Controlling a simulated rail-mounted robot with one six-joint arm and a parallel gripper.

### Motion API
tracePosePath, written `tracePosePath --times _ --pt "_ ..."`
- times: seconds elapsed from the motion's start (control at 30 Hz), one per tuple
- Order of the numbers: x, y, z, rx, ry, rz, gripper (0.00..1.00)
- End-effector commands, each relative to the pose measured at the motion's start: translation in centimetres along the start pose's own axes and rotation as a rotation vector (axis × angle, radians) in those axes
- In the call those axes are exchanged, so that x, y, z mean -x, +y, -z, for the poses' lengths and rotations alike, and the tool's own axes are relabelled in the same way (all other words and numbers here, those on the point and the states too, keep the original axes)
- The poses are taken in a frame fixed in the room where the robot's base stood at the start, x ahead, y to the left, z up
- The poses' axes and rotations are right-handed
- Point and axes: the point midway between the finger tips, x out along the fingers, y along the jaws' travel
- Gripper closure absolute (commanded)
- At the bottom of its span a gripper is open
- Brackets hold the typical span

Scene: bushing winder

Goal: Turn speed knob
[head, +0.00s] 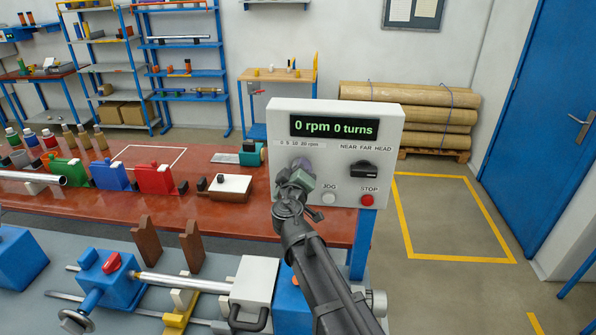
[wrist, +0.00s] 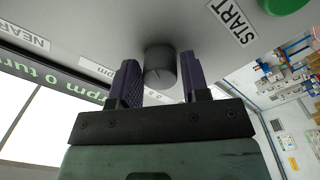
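The speed knob (wrist: 159,68) is a dark grey round knob on the control panel (head: 388,140). In the wrist view it stands between the two fingers of my gripper (wrist: 158,74), with a gap visible on both sides. My gripper is open and does not appear to press on the knob. In the head view my gripper (head: 301,170) is at the panel's left side, below the speed scale, and hides the knob. The display (head: 334,127) reads 0 rpm 0 turns.
The NEAR FAR HEAD selector (head: 364,170), white JOG button (head: 329,199) and red STOP button (head: 367,200) are right of my gripper. A green button (wrist: 287,4) by the START label is close. The winder (head: 253,288) lies below left.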

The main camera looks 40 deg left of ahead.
Motion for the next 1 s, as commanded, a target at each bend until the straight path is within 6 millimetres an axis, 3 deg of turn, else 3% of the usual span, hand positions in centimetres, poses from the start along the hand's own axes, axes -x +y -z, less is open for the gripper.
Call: tracePosePath --times 0.03,0.1,0.47,0.57,0.83,1.0 --pt "0.0 0.0 0.0 0.0 0.0 0.0 0.5" --pt "0.0 0.0 0.0 0.001 0.001 0.0 0.4" --pt "0.7 0.0 0.0 0.002 0.002 0.001 0.4" --pt "2.3 0.0 0.0 0.001 0.002 0.001 0.4" --pt "9.0 0.1 -0.1 0.001 0.002 0.002 0.4" --pt "10.8 0.0 -0.1 0.001 0.001 0.0 0.4"
